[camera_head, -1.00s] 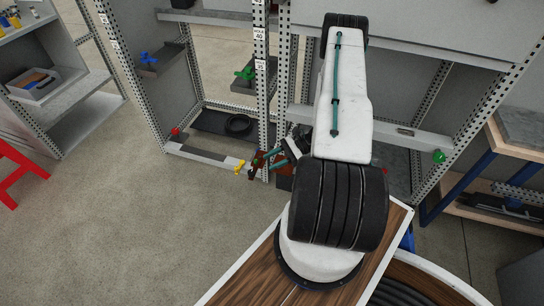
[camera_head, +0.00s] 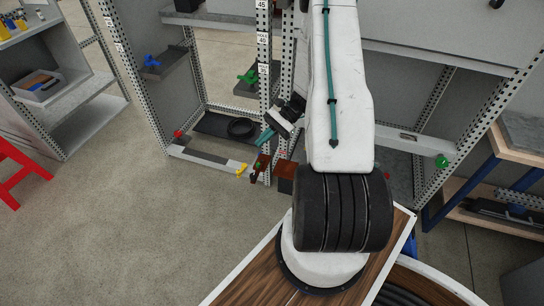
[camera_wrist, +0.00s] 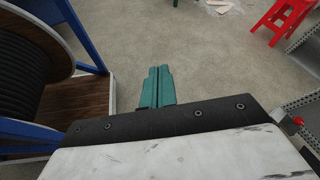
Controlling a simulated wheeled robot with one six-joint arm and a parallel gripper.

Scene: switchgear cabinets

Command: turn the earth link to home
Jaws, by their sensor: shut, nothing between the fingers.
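No part is labelled as the earth link, so I cannot tell for sure which it is. A small dark-red piece with a green spot (camera_head: 261,164) sits at the foot of the middle perforated post, beside a yellow handle (camera_head: 241,169) on the low rail. A brown-red block (camera_head: 287,169) is just right of it, partly behind my arm. My gripper (camera_head: 266,136) is above these pieces and apart from them, its teal fingers pointing down-left. In the wrist view the teal fingers (camera_wrist: 157,86) are together and empty, over bare floor.
A blue handle (camera_head: 150,60) and a green handle (camera_head: 247,75) are on cabinet shelves. A red knob (camera_head: 178,134) is on the low rail's left end, a green knob (camera_head: 441,161) on the right cabinet. A red stool (camera_head: 18,170) stands left. The middle floor is clear.

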